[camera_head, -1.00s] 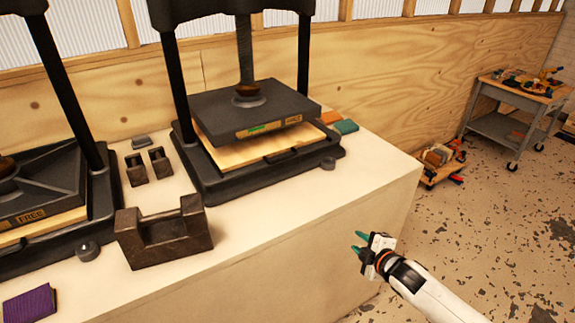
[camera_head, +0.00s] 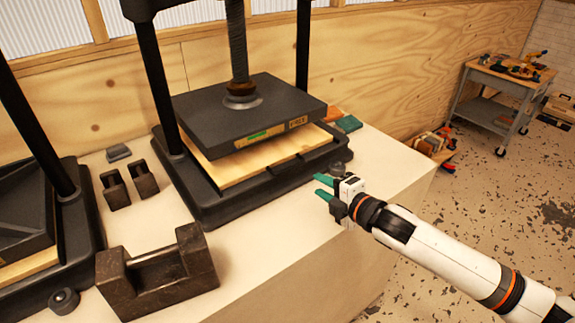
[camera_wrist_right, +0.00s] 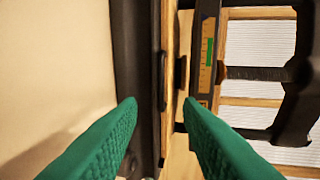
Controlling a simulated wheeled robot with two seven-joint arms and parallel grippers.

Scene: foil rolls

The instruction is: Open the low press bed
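The middle press has a dark upper plate (camera_head: 245,112) with a labelled front edge, raised above a pale wooden bed (camera_head: 235,168). The bed lies low in the black base frame (camera_head: 235,208), and a small dark grip (camera_head: 287,166) shows along its front edge. In the right wrist view the bed's wooden edge (camera_wrist_right: 169,45) runs up the picture, with a dark grip (camera_wrist_right: 163,80) on it. My right gripper (camera_head: 320,187) is open and empty, off the press's front right corner. In the wrist view its green fingers (camera_wrist_right: 160,108) stand apart before the bed edge. My left gripper is not in view.
A second press (camera_head: 25,215) stands at the left. A dark metal block with a bar (camera_head: 157,272) and small weights (camera_head: 130,185) sit on the pale bench. Coloured blocks (camera_head: 347,123) lie behind the right corner. A tool cart (camera_head: 505,95) stands far right.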

